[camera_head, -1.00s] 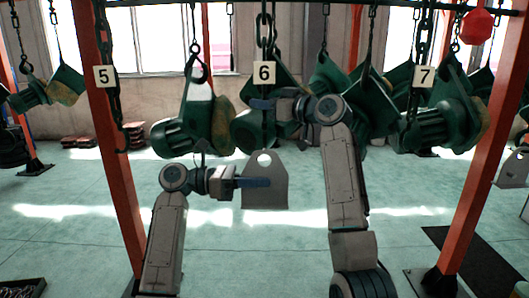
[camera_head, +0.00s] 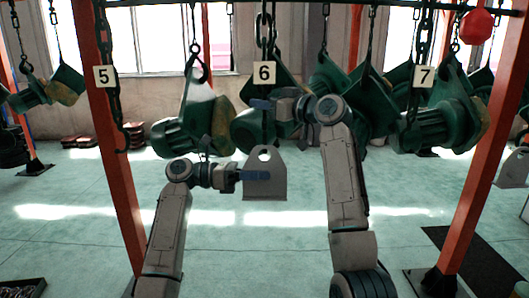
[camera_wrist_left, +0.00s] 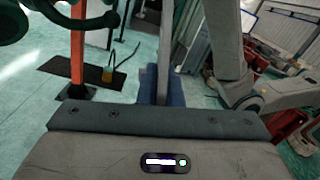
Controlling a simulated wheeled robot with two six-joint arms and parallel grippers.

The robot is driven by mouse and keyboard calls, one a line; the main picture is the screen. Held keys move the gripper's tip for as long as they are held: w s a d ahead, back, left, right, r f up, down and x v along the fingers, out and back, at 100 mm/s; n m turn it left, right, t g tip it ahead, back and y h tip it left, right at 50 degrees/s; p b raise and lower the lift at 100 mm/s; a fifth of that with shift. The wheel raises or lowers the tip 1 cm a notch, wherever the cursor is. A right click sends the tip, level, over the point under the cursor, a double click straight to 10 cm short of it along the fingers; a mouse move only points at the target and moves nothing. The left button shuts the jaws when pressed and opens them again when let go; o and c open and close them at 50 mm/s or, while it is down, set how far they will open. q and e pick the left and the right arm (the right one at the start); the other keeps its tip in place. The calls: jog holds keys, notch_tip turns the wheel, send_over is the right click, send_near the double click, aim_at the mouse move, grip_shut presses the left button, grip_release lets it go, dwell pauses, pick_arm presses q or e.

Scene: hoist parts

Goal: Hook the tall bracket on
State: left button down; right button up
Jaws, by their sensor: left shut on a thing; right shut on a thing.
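The tall bracket (camera_head: 265,187) is a grey plate with a round hole near its narrower top. It hangs upright from my left gripper (camera_head: 257,175), whose blue fingers are shut on it from the left, just below the hole. My right gripper (camera_head: 262,105) is shut on the lower part of the chain (camera_head: 264,32) at sign 6, above the bracket. The hook end there is dark against green parts and hard to make out. The bracket's top is a little below it and looks apart from it. In the left wrist view, the blue fingers (camera_wrist_left: 160,92) are partly hidden.
Green hoist parts hang behind both grippers, one on the left (camera_head: 185,125) and one on the right (camera_head: 440,118). Orange posts stand left (camera_head: 118,160) and right (camera_head: 490,150). Another chain (camera_head: 112,110) hangs at sign 5. The floor below the bracket is clear.

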pick_arm(q)
jog(key=w, duration=0.2)
jog(key=shift+w, duration=0.35)
jog(key=shift+w+f, duration=0.2)
jog(key=shift+w, duration=0.35)
jog(key=shift+w+f, duration=0.15)
jog(key=shift+w, duration=0.4)
dwell(1.0)
jog(key=shift+w+f, duration=0.15)
jog(key=shift+w, duration=0.1)
jog(key=shift+w+f, duration=0.1)
jog(key=shift+w, duration=0.25)
dwell(0.4)
jog(key=shift+w+f, duration=0.15)
jog(key=shift+w, duration=0.15)
jog(key=shift+w+f+m, duration=0.2)
jog(key=shift+w+m, duration=0.3)
jog(key=shift+w, duration=0.05)
dwell(0.4)
jog(key=shift+w, duration=0.25)
